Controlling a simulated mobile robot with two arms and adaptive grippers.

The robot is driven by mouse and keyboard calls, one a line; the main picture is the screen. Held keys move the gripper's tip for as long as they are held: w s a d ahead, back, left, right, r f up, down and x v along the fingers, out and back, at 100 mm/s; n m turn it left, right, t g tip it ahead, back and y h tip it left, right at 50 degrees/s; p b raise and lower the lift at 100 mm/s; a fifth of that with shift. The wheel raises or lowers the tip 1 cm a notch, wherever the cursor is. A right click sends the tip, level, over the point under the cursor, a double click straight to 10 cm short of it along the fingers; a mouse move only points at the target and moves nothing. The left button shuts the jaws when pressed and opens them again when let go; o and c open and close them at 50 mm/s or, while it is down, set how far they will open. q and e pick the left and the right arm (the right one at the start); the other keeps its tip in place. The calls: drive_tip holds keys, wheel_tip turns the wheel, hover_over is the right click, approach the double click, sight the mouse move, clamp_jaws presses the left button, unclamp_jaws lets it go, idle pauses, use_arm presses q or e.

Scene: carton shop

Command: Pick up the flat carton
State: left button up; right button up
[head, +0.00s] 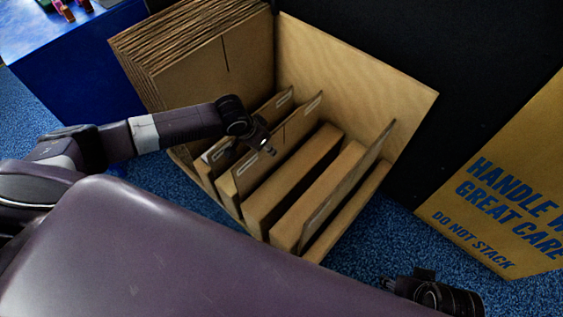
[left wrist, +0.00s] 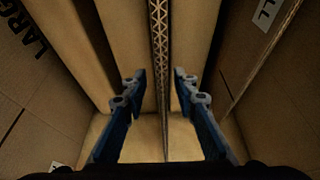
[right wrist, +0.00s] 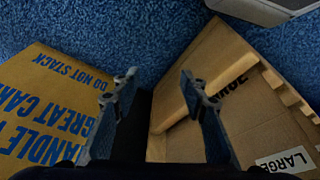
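Flat brown cartons stand on edge in the slots of a wooden rack (head: 338,66). My left gripper (head: 264,146) is over the rack's left part, close to a flat carton (head: 286,146) with a white label. In the left wrist view my left gripper (left wrist: 158,82) is open. The corrugated edge of a flat carton (left wrist: 160,50) runs between its fingers, with a gap visible on both sides. How deep the fingers reach is hard to tell. My right gripper (right wrist: 158,88) is open and empty, away from the rack; its wrist shows at the head view's lower right.
Wooden dividers (head: 322,192) separate the slots. A large carton printed "Handle with great care" (head: 500,205) leans at right. A blue box (head: 75,65) stands at upper left. Blue carpet (head: 390,235) is clear before the rack.

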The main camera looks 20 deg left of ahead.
use_arm(q)
drive_tip(key=b+x, duration=0.1)
drive_tip(key=x, duration=0.3)
drive_tip(key=shift+w+a, duration=0.1)
use_arm(e)
drive_tip(key=v, duration=0.2)
drive_tip(key=shift+s+d+r, duration=0.1)
drive_tip(key=shift+s+r, duration=0.05)
drive_tip(key=shift+r, duration=0.25)
use_arm(q)
drive_tip(key=shift+c, duration=0.3)
clamp_jaws()
drive_tip(key=shift+r, duration=0.1)
